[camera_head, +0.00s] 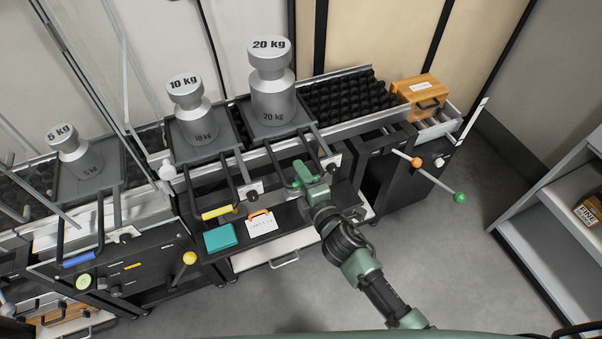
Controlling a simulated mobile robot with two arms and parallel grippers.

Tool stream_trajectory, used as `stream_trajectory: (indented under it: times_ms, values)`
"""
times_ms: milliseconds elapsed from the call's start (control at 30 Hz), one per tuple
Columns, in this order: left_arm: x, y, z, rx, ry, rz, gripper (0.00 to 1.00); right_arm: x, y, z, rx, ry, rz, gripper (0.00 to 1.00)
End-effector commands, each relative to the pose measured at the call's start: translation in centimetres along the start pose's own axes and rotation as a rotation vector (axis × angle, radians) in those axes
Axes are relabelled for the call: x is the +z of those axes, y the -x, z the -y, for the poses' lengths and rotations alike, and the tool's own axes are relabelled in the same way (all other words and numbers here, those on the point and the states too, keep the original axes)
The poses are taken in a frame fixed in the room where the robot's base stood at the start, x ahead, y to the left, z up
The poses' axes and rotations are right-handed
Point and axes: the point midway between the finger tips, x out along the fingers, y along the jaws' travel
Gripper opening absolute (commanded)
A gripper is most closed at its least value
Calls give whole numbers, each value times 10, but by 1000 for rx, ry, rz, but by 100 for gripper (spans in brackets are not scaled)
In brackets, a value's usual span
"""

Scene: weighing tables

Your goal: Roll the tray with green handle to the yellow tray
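The tray with the green handle (247,131) carries the 20 kg weight (272,88) on the black rollers. Its dark handle bars reach forward to a green part (303,174), which looks like the handle grip. My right gripper (310,183) is at this grip; its fingers are too small and covered to show whether they are closed around it. The tray with the yellow handle (220,212), just left, carries the 10 kg weight (191,110). The two trays stand close side by side. My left gripper is not in view.
A tray with a blue handle (79,260) holds the 5 kg weight (75,153) at the left. Bare rollers (345,97) lie right of the 20 kg tray, with an orange-brown case (420,92) beyond. A teal box (220,238) and a clipboard (261,223) lie below the handles.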

Motion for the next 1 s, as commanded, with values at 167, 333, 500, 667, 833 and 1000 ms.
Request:
stream_trajectory:
  times_ms: [167,333,500,667,833,1000]
  values:
    - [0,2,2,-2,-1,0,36,0,29,2,-3,1,-1,34]
    - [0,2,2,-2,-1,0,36,1,57,2,-4,1,1,34]
    - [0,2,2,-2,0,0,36,1,72,1,-3,1,2,34]
    - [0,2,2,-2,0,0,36,1,74,1,-2,1,2,34]
    - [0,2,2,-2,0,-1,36,1,74,1,-2,1,2,34]
    - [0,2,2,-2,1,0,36,1,74,1,-2,1,2,34]
